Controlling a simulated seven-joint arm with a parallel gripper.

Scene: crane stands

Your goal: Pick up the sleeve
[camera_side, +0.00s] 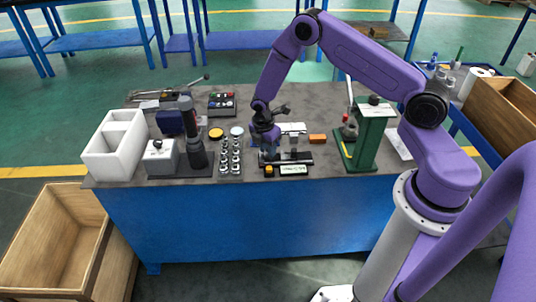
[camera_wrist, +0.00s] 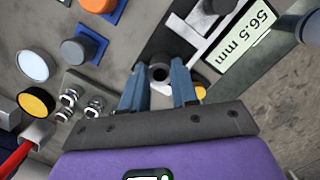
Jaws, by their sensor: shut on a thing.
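The sleeve (camera_wrist: 160,73) is a small dark grey ring with a hole, seen end-on in the wrist view. My gripper (camera_wrist: 160,84) is shut on it, with one blue-grey finger on each side. It sits over or against the black bar of a measuring gauge, whose display (camera_wrist: 240,36) reads 56.5 mm. I cannot tell whether it touches the gauge. In the side view my gripper (camera_side: 267,153) points down low over the bench, just behind the gauge (camera_side: 292,170). The sleeve is too small to make out there.
A rack of silver parts (camera_side: 230,158) stands close on the left, with yellow (camera_side: 216,133) and white (camera_side: 237,131) discs behind. A green press (camera_side: 368,130) stands right, an orange block (camera_side: 317,139) nearer. A black column (camera_side: 190,130) and white bin (camera_side: 115,145) are left.

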